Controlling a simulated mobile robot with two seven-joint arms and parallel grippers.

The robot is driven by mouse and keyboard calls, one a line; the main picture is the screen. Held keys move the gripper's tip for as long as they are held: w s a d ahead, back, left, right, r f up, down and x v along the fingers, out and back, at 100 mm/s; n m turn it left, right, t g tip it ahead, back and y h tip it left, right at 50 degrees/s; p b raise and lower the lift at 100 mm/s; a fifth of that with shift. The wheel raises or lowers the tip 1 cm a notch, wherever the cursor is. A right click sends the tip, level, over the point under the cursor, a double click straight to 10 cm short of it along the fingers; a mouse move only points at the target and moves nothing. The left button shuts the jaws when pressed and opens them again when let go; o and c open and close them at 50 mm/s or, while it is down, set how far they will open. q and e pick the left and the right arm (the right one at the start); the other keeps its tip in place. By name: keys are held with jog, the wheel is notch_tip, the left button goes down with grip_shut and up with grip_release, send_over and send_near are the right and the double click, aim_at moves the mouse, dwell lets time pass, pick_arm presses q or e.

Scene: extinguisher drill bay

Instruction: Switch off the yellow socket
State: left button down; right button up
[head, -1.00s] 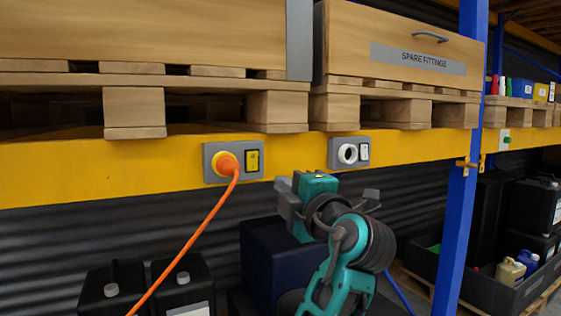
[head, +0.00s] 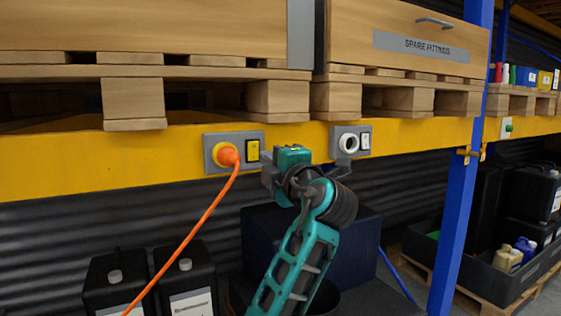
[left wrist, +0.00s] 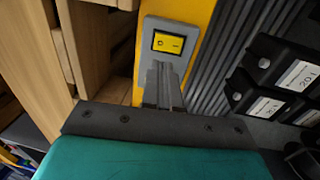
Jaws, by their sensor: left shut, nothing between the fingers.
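The yellow socket (head: 226,155) sits on a grey plate on the yellow beam, with an orange plug and cable in it. Its yellow rocker switch (head: 252,151) is at the right of the plate. In the left wrist view the yellow switch (left wrist: 167,43) shows just beyond my fingertips. My left gripper (head: 268,170) is shut and empty, close to the lower right of that plate; it also shows in the left wrist view (left wrist: 162,72). I cannot tell whether it touches the plate. My right gripper is not in view.
A second socket (head: 348,143), white, with a white switch (head: 365,141), is to the right on the same beam. The orange cable (head: 190,243) hangs down to the left. A blue post (head: 463,190) stands at the right. Black canisters (head: 184,283) stand below.

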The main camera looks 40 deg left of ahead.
aim_at(252, 146)
pick_arm(q)
jog(key=p+x, duration=0.1)
jog(key=x, duration=0.5)
jog(key=shift+w+a+r+p, duration=0.1)
jog(key=shift+w+a+p, duration=0.05)
jog(key=shift+a+p, duration=0.2)
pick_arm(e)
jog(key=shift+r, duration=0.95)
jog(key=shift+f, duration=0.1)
pick_arm(q)
jog(key=shift+a+r, duration=0.1)
jog(key=shift+a, duration=0.05)
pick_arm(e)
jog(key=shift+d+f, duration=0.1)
